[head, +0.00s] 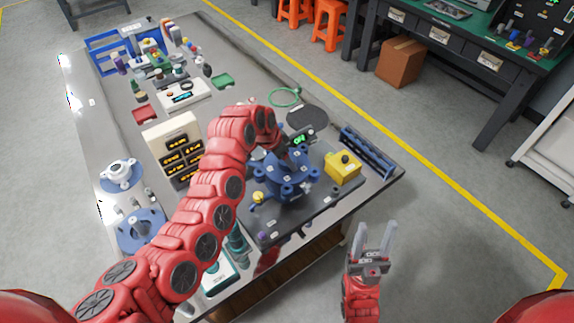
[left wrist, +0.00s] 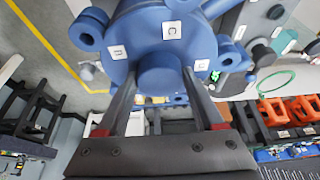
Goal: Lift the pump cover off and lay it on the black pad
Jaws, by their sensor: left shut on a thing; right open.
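The blue pump cover (head: 291,176) with lugs around its edge is at the test station near the table's right end. In the left wrist view the cover (left wrist: 165,32) fills the top, with white labels on it. My left gripper (left wrist: 160,78) is shut on the cover's round central boss, one finger on each side. In the head view my left arm hides most of that gripper. I cannot tell whether the cover touches what is under it. My right gripper (head: 375,240) is open and empty, off the table's front edge.
A green ring (head: 285,97) lies behind the pad. A cream display unit (head: 173,146) stands to the left.

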